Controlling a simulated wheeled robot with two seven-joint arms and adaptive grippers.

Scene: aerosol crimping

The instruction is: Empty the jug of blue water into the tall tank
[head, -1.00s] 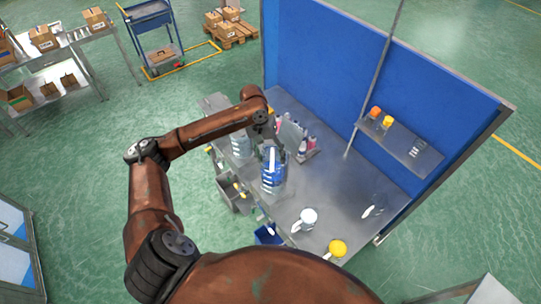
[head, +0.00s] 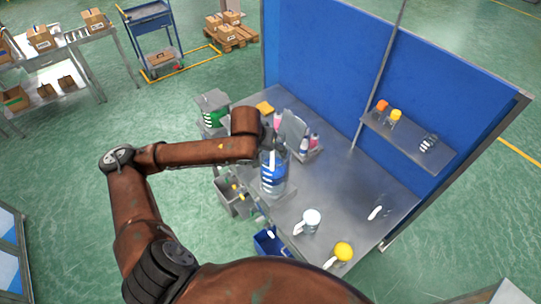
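A clear container with blue liquid and white marks (head: 272,178) stands at the left part of the grey workbench (head: 335,190). I cannot tell whether it is the jug, the tall tank, or both overlapping. My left gripper (head: 268,148) is at the top of this container, mostly hidden by its own wrist and too small to tell whether it is open or shut. My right gripper is not in view.
A rack with small bottles (head: 303,138) stands just behind the container. A shelf (head: 405,141) holds orange and yellow-capped pieces. The bench middle is clear.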

